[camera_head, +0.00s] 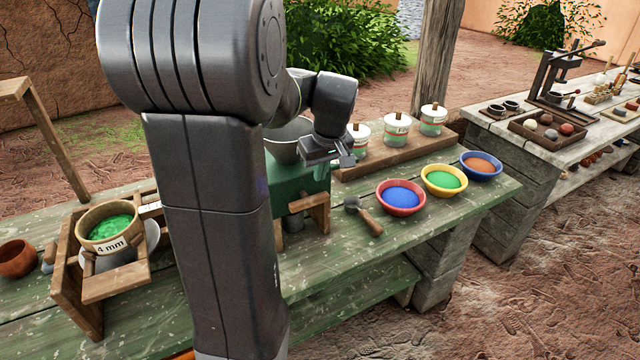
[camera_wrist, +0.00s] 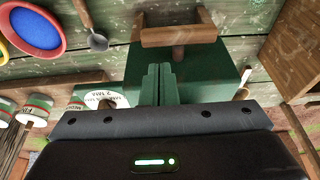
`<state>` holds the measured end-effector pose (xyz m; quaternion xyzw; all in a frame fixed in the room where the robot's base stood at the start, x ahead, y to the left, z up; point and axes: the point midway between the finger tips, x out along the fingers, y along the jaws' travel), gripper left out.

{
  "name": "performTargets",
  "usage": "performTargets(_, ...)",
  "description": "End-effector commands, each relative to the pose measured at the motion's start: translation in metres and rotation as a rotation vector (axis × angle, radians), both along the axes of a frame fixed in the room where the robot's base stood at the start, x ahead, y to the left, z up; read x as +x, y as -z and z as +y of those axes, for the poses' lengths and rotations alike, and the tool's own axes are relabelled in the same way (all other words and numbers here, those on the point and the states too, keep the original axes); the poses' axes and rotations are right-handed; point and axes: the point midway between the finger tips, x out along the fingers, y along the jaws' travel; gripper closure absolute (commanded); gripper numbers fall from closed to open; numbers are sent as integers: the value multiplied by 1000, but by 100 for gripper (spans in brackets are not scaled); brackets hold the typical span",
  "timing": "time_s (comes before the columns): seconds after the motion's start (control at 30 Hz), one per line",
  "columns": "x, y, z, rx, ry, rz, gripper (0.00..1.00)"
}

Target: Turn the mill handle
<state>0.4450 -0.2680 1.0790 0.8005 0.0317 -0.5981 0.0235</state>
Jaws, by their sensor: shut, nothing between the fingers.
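The mill (camera_head: 285,183) is a green box on the green bench with a grey hopper (camera_head: 290,140) on top. A wooden bar (camera_head: 308,206) on short posts projects from its front. In the wrist view the green mill body (camera_wrist: 205,65) fills the middle, with the wooden bar (camera_wrist: 180,37) above it. My arm hides the mill's left side.
A scoop (camera_head: 364,216) and bowls of blue (camera_head: 401,211), green and orange powder lie to the right. Several lidded jars (camera_head: 396,130) stand behind on a wooden board. A sieve (camera_head: 108,226) on a wooden stand is left.

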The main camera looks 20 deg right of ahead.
Motion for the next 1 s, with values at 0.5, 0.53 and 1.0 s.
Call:
performTargets(0.5,1,45,0,-1,0,-1,100)
performTargets(0.53,1,45,0,-1,0,-1,100)
performTargets(1.0,1,45,-3,43,2,3,100)
